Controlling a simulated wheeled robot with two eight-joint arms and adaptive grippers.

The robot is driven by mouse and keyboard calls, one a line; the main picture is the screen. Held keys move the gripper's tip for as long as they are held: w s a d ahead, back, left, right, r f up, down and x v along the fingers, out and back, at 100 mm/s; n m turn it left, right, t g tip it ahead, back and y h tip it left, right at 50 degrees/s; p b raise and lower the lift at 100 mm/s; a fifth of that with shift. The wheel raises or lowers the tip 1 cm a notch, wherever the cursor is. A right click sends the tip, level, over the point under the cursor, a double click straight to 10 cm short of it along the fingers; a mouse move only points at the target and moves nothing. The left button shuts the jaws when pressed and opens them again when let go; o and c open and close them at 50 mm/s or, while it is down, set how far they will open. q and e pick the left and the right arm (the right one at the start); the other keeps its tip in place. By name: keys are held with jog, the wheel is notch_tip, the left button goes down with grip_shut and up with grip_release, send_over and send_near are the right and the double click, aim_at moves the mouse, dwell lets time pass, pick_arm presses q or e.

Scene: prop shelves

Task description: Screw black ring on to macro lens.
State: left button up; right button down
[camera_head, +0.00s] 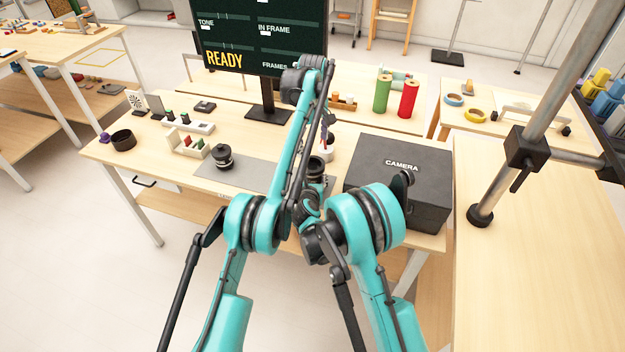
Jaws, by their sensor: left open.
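A black, stepped cylindrical piece (223,157), which looks like a lens, stands upright on the grey mat (255,177). Another dark round piece (317,164) stands near the mat's right end, partly hidden by my arms; I cannot tell whether it is the macro lens. A wide black ring-shaped piece (123,140) lies at the table's left end. My left gripper (326,147) is open, small in view, and points down just above the dark round piece. Contact between them cannot be made out. My right gripper is hidden behind my arm links.
A black box marked CAMERA (398,178) stands on the table's right. A small tray (190,145) sits left of the mat. A monitor (258,40) stands behind. Green (382,94) and red (409,98) rolls stand on the back table. A metal pole (545,100) rises at right.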

aim_at(313, 167)
pick_arm(q)
jog(key=shift+f, duration=4.05)
